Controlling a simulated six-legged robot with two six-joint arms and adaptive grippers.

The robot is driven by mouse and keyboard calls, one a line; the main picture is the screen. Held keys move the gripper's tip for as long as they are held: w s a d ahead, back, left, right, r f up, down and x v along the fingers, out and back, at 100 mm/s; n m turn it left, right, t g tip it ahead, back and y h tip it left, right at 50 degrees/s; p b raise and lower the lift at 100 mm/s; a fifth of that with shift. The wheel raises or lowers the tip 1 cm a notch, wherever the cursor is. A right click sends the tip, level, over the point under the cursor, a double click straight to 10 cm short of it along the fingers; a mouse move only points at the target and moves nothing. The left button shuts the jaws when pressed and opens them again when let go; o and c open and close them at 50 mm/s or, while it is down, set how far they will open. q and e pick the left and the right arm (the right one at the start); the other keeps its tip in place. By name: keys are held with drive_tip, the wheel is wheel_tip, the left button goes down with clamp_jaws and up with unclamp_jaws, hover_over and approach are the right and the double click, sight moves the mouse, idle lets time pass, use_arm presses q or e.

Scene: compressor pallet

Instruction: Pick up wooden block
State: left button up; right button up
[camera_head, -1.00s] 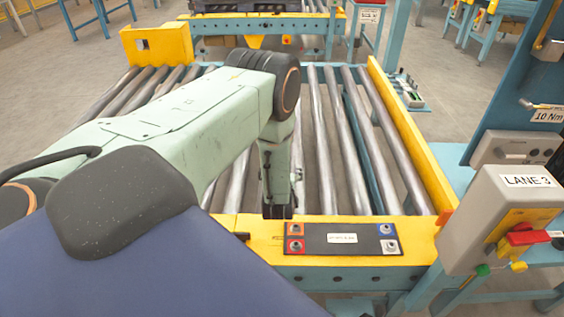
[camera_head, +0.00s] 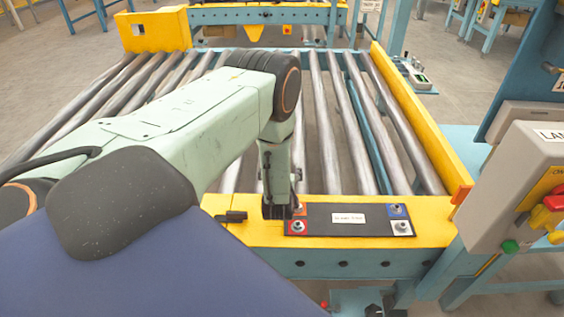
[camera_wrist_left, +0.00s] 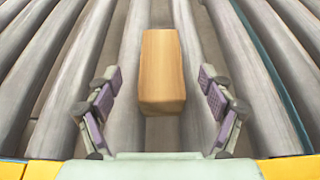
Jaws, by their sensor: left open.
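The wooden block (camera_wrist_left: 162,72) is a light brown block in the left wrist view, lying on the metal rollers. My left gripper (camera_wrist_left: 160,88) is open, with one padded finger on each side of the block and a visible gap on both sides. The block's near end lies between the fingers in the picture; I cannot tell the height gap. In the head view my left gripper (camera_head: 277,208) points down by the conveyor's near edge, and its arm hides the block. My right gripper is not in view.
The roller conveyor (camera_head: 326,130) has a yellow front rail (camera_head: 350,240) carrying a dark panel (camera_head: 345,219) with coloured corners. A yellow side rail (camera_head: 420,125) runs along the right. A grey control box (camera_head: 520,190) with red and green buttons stands at the right.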

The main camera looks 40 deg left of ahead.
use_arm(q)
drive_tip(key=shift+b+x, duration=0.65)
drive_tip(key=shift+x, duration=0.85)
drive_tip(key=shift+b+x, duration=1.6)
drive_tip(key=shift+x, duration=0.95)
drive_tip(key=shift+d, duration=0.1)
drive_tip(key=c, duration=1.4)
